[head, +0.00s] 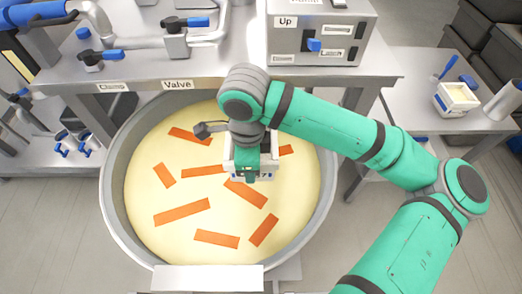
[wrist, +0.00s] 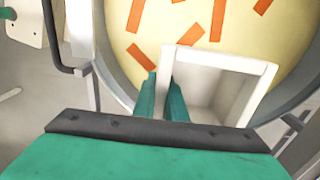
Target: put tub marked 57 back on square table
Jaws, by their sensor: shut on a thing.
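My gripper (head: 246,172) is shut on a white square tub (head: 268,160) and holds it over the big round vat. In the wrist view, my green fingers (wrist: 165,98) grip the left wall of the tub (wrist: 262,72), whose open inside looks pale and empty. A dark mark shows on the tub's front in the head view, but I cannot read it surely. A grey table (head: 407,68) stands at the right; I cannot tell whether it is the square table.
The vat (head: 112,190) holds pale yellow stuff with several orange strips. A bench (head: 130,68) with valves and a control box (head: 318,40) runs behind it. On the right table are another white tub (head: 440,104) with yellow contents and a metal cylinder (head: 503,103).

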